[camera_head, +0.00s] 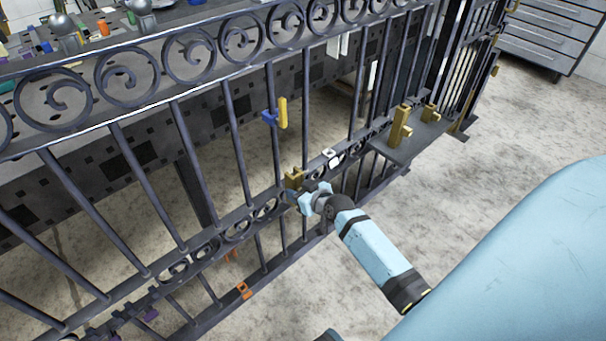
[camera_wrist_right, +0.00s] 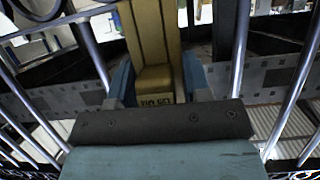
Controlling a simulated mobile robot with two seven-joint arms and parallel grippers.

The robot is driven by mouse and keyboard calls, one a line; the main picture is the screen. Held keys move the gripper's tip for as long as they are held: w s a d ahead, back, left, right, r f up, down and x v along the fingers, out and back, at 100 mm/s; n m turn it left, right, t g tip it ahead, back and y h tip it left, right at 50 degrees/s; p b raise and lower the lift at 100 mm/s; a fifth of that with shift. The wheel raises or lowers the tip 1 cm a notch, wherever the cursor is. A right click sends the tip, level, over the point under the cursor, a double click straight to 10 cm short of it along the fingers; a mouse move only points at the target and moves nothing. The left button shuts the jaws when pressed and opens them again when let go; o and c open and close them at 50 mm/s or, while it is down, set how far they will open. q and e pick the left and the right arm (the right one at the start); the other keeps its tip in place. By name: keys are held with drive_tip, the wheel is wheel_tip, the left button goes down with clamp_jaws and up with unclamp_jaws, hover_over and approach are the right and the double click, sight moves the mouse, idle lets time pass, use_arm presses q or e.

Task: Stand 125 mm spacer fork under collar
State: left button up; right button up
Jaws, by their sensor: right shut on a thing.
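My right gripper (camera_head: 297,194) is at the scroll gate's middle rail, shut on a brass-coloured spacer fork (camera_head: 293,178). In the right wrist view the fork (camera_wrist_right: 155,75) stands between the blue fingers, with a channel-like shape and a small label that I cannot read surely. A blue collar (camera_head: 269,118) with a yellow upright part (camera_head: 282,110) sits on a gate bar, above and slightly left of the gripper. The fork is below the collar, with a gap between them in the head view. Whether the fork surrounds the bar or touches the rail is unclear. My left gripper is out of view.
Two other brass pieces, a taller one (camera_head: 400,128) and a shorter one (camera_head: 430,112), stand on a dark shelf (camera_head: 412,143) at the gate's right. A white clip (camera_head: 331,157) is on the middle rail. An orange clip (camera_head: 243,290) is lower. Gate bars stand close on both sides.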

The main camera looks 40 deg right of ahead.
sight(279, 173)
drive_tip(key=shift+w, duration=0.55)
drive_tip(key=shift+w+b, duration=0.4)
drive_tip(key=shift+w, duration=0.1)
drive_tip(key=shift+w+a, duration=0.1)
drive_tip(key=shift+w, duration=0.6)
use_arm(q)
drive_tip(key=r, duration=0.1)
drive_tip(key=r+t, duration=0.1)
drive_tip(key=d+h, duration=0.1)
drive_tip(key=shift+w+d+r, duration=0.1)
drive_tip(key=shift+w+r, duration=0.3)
use_arm(e)
drive_tip(key=w, duration=0.4)
drive_tip(key=shift+w+a+r, duration=0.1)
drive_tip(key=shift+w+a, duration=0.05)
drive_tip(key=shift+a, duration=0.05)
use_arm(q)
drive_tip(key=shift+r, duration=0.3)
use_arm(e)
drive_tip(key=shift+w+r, duration=0.1)
drive_tip(key=shift+r, duration=0.05)
